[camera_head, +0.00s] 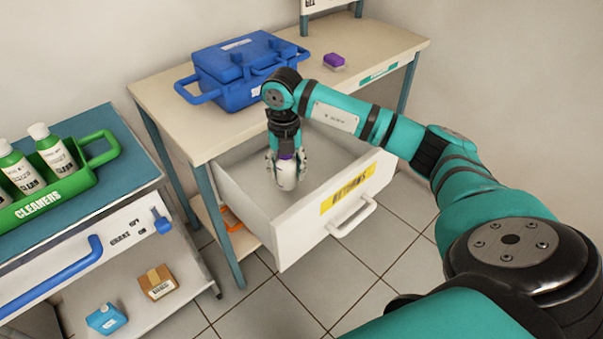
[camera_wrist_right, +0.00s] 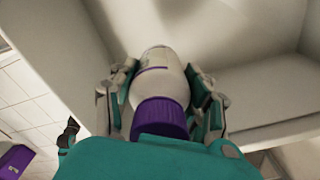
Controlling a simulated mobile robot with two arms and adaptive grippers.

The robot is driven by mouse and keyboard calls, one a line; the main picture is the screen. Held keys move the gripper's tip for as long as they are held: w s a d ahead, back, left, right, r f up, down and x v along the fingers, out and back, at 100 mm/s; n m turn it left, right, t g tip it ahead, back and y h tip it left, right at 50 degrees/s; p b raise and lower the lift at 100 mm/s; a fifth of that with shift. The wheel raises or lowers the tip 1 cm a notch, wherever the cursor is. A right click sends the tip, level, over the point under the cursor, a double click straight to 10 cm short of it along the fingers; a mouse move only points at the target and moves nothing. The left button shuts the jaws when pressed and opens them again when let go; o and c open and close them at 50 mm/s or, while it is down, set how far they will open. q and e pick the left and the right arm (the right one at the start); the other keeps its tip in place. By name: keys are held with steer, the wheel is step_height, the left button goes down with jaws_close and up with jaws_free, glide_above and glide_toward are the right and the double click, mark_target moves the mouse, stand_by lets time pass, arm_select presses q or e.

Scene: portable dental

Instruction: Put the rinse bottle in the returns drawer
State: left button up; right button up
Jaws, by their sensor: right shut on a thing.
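The rinse bottle (camera_head: 287,176) is white with a purple cap. My right gripper (camera_head: 286,165) is shut on it from above and holds it inside the open returns drawer (camera_head: 292,242), which has a yellow label and a white handle. In the right wrist view the bottle (camera_wrist_right: 160,82) sits between the two fingers, its purple cap toward the camera. The drawer's pale inner walls surround it there. I cannot tell whether the bottle's base touches the drawer floor. My left gripper is not in view.
A blue case (camera_head: 238,68) and a small purple block (camera_head: 334,61) are on the table (camera_head: 385,46) above the drawer. A cart at left bears a green cleaners caddy (camera_head: 68,188) with white bottles. A blue item (camera_head: 106,319) and a brown box (camera_head: 158,283) lie on its lower shelf.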

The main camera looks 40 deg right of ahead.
step_height(320, 180, down, 9)
steer(key=shift+f+b, duration=0.2)
steer(key=shift+b, duration=0.25)
steer(key=shift+f, duration=0.4)
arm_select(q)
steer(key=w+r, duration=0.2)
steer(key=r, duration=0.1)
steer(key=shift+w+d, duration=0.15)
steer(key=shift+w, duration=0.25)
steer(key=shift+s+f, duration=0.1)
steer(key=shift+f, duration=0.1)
arm_select(e)
steer(key=shift+f, duration=0.1)
steer(key=o, duration=1)
steer(key=shift+c, duration=0.2)
steer(key=o, duration=0.3)
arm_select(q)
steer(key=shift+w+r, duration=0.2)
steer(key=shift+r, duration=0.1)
arm_select(e)
steer(key=shift+o, duration=0.2)
